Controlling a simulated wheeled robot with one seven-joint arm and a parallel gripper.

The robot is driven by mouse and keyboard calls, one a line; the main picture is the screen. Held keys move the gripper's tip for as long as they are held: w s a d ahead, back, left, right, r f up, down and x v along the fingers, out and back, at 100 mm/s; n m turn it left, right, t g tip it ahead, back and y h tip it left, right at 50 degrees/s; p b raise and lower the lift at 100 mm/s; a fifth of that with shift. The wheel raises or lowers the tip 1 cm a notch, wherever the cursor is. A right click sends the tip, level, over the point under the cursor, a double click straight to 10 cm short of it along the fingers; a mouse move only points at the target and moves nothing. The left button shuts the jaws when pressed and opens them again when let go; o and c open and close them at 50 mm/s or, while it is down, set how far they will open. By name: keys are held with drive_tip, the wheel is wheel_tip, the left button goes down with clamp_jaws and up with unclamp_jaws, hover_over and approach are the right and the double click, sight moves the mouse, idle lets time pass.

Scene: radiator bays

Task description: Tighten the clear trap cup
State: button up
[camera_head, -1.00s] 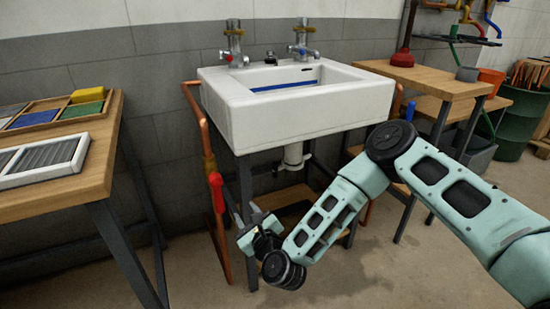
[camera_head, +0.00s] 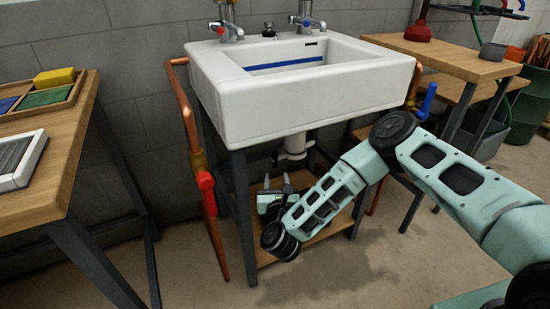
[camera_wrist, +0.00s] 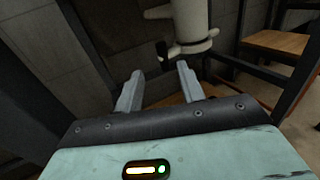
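The white trap assembly (camera_head: 295,146) hangs below the sink's middle; it also shows in the wrist view (camera_wrist: 190,22), with a wide collar and a small dark part at its left. I cannot make out a clear cup apart from the white body. My gripper (camera_head: 276,182) is under the sink, lower than the trap and a little left of it. In the wrist view my gripper (camera_wrist: 160,70) has its two fingers apart with nothing between them. The trap lies beyond the fingertips, above and to the right, apart from them.
The white sink (camera_head: 290,95) stands on a dark frame with a low wooden shelf (camera_head: 318,232). A copper pipe with a red valve handle (camera_head: 206,181) stands at its left. A wooden bench (camera_head: 50,150) is at the left and another table (camera_head: 450,58) at the right.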

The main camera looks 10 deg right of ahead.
sight(275, 155)
drive_tip(key=w+b, duration=0.1)
drive_tip(key=w, duration=0.3)
drive_tip(key=w+d, duration=0.1)
drive_tip(key=w, duration=0.4)
drive_tip(key=w+d+b, duration=0.1)
drive_tip(key=w, duration=0.3)
drive_tip(key=shift+w+d+b, duration=0.1)
drive_tip(key=shift+w+b, duration=0.2)
drive_tip(key=shift+b, duration=0.05)
clamp_jaws()
